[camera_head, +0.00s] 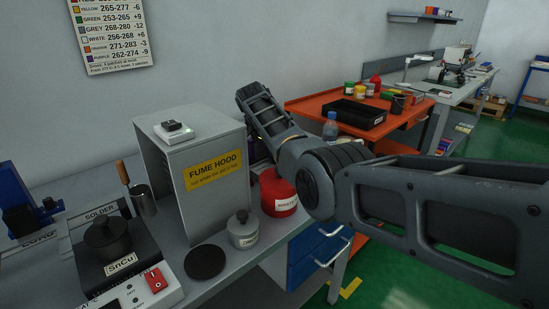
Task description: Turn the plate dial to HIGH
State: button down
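The solder plate (88,272) is a dark block at the lower left, with a lidded dark pot (107,238) marked SnCu on top. Its pale front panel (133,294) carries a red rocker switch (155,280) and small lettering. The panel is cut off by the bottom edge of the picture, and I cannot make out a dial or its setting. My arm comes in from the right and bends up and left behind the fume hood's right side. My gripper cannot be made out, so its state does not show.
The grey fume hood (213,140) stands between the plate and my arm. A lidded grey pot (242,230), a black disc (205,262), a red container (278,192) and a metal cup (143,201) with a wooden handle crowd the bench. An orange cart (302,105) stands behind.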

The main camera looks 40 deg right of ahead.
dwell(0.4)
jog(key=c, duration=0.9)
grip_release()
jog(key=shift+r, duration=0.15)
